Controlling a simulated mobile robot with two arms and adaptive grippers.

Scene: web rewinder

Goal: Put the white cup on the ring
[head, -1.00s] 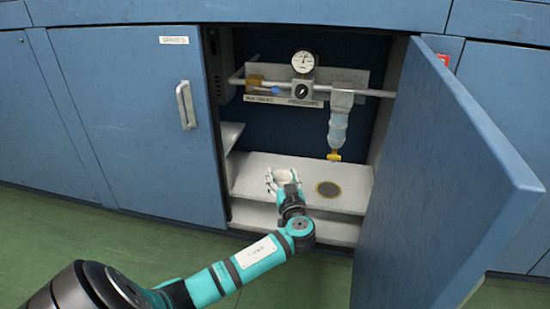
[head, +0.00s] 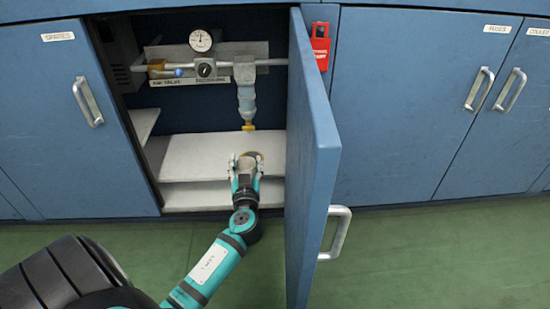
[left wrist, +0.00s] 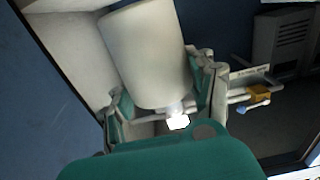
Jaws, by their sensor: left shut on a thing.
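My left gripper (head: 247,168) is inside the open cabinet, over the white shelf (head: 195,152), with its fingers shut around the white cup (left wrist: 145,55). The cup fills much of the left wrist view as a pale cylinder between the fingers (left wrist: 160,100). In the head view the cup shows only partly between the fingers. The ring (head: 259,155) on the shelf is mostly hidden behind the gripper and cup; only a bit of its tan rim shows. I cannot tell whether the cup touches the ring. My right gripper is not in view.
A filter bowl with a yellow drain tip (head: 247,105) hangs just above and behind the gripper. A pipe with a gauge (head: 200,40) crosses the cabinet's back. The open blue door (head: 315,150) stands close to the right of my arm. The shelf's left part is clear.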

